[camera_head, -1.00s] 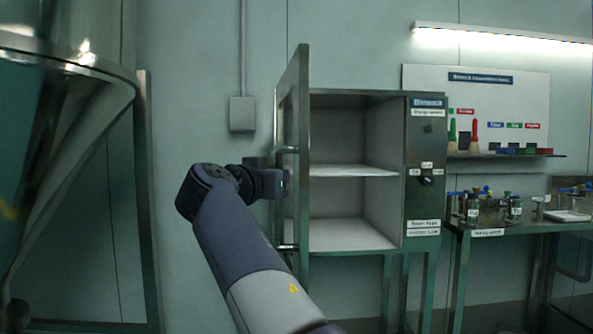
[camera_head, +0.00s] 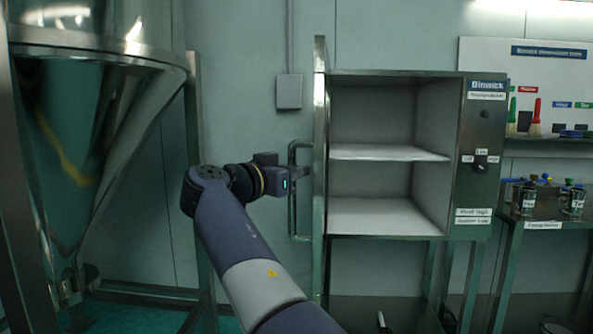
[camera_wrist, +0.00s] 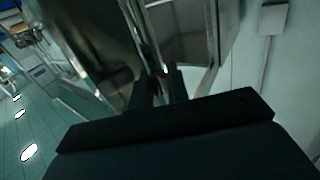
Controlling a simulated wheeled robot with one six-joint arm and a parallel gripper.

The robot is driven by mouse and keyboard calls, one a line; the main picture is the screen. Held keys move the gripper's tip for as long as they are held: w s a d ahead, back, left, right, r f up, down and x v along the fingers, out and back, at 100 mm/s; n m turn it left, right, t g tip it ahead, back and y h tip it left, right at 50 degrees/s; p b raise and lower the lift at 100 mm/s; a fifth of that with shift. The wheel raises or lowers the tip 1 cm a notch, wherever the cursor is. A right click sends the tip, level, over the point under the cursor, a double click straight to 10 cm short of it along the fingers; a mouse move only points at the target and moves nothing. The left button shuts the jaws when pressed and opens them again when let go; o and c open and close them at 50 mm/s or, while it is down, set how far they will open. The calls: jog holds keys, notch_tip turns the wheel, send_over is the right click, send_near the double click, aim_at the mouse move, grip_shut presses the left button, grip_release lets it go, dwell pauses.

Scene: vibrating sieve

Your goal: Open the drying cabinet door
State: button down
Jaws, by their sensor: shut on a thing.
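The drying cabinet (camera_head: 478,135) stands right of centre in the head view, its front open on two white, empty compartments split by a shelf. Its door (camera_head: 320,120) stands swung out at the cabinet's left side and shows almost edge-on. A bar handle (camera_head: 294,222) stands out from the door's left face. My gripper (camera_head: 299,184) reaches the handle from the left and is shut on it; its fingertips are hard to make out there. In the wrist view, the dark fingers (camera_wrist: 164,86) close around a metal bar, partly hidden by the gripper body.
A large steel hopper (camera_head: 100,110) on a frame stands at the left. A bench (camera_head: 545,224) with bottles is right of the cabinet, below a board (camera_head: 535,75) with brushes. A grey wall box (camera_head: 288,92) hangs behind the door.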

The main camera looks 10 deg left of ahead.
jog(key=shift+s+a+f, duration=0.1)
jog(key=shift+a+f, duration=0.05)
jog(key=c, duration=1.6)
grip_release()
jog(key=shift+s+a, duration=0.1)
jog(key=shift+s, duration=0.15)
jog(key=shift+o, duration=0.8)
jog(key=shift+w+r, duration=0.1)
jog(key=shift+r, duration=0.1)
jog(key=v, duration=1)
jog(key=shift+s+p, duration=0.3)
jog(key=shift+s, duration=0.1)
jog(key=shift+w, duration=0.15)
